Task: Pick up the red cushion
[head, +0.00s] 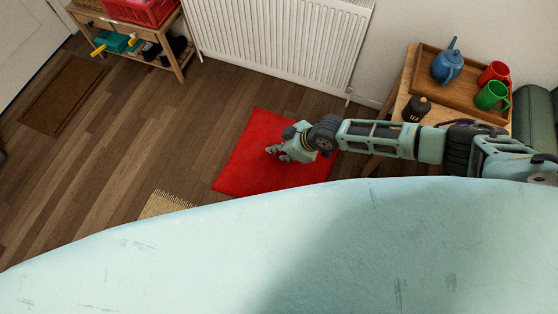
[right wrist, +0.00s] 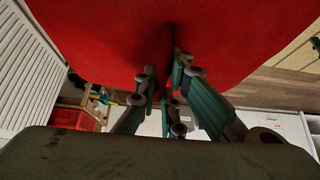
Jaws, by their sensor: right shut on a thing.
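The red cushion (head: 241,160) shows in the head view as a flat red square beyond the front edge of my pale green body. It fills much of the upper right wrist view (right wrist: 95,40). My right gripper (head: 276,153) lies over the cushion in the head view. In the right wrist view my right gripper (right wrist: 168,78) is shut on the cushion, with the red fabric creased between its fingers. Whether the cushion is clear of the floor cannot be told. My left gripper is not in view.
A radiator (head: 280,40) and shoe bench (head: 165,52) stand behind. A fringed rug (head: 163,205) lies left; floor there is mostly clear.

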